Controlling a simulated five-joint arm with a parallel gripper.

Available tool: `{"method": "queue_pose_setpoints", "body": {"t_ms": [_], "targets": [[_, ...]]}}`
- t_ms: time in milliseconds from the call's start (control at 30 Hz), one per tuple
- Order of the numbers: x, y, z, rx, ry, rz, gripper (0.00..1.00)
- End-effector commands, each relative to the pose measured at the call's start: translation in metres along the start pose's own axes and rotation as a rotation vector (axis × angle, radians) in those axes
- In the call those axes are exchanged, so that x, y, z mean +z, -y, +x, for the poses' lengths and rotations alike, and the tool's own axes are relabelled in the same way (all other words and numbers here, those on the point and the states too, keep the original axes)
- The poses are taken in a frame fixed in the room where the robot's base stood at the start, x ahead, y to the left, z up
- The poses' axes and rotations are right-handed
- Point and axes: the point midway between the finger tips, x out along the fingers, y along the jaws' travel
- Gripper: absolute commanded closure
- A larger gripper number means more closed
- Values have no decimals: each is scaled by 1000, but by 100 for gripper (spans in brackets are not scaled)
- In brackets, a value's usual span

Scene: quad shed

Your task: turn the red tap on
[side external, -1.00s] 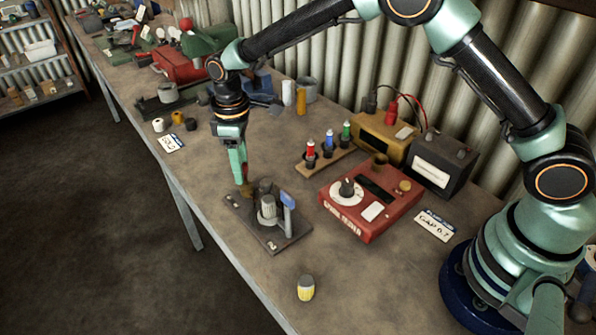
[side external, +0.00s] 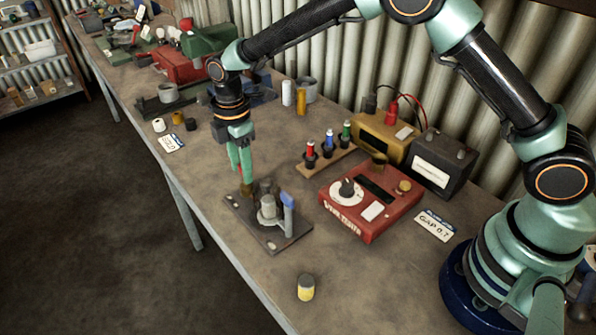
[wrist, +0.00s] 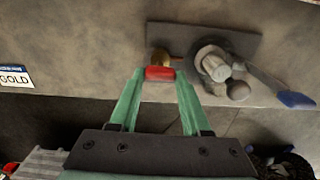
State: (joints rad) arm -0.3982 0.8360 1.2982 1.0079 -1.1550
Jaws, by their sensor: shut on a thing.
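The red tap handle (wrist: 160,73) is a short red bar between my fingertips in the wrist view, in front of a brass tap body (wrist: 160,57). My gripper (wrist: 160,78) is shut on the handle, one green finger at each end of it. In the side view my gripper (side external: 244,183) points down at the left part of a dark mounting plate (side external: 277,243). There the fingers largely hide the red handle.
A grey fitting (side external: 267,207) and a blue-handled lever (side external: 288,201) stand on the same plate, close right of the tap. A yellow-and-grey cap (side external: 306,288) stands in front.

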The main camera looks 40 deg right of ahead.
Motion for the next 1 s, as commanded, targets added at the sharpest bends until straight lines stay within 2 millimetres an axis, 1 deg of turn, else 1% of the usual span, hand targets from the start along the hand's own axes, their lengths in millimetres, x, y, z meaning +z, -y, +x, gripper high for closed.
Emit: {"method": "queue_pose_setpoints", "body": {"t_ms": [33, 567, 600, 667, 1000], "targets": [[-2, -1, -3, 7, -3, -12, 100], [-2, -1, -4, 7, -3, -37, 100], [-2, -1, -4, 7, -3, -37, 45], [-2, -1, -3, 6, -3, -36, 22], [-1, 0, -2, 2, -1, -33, 22]]}}
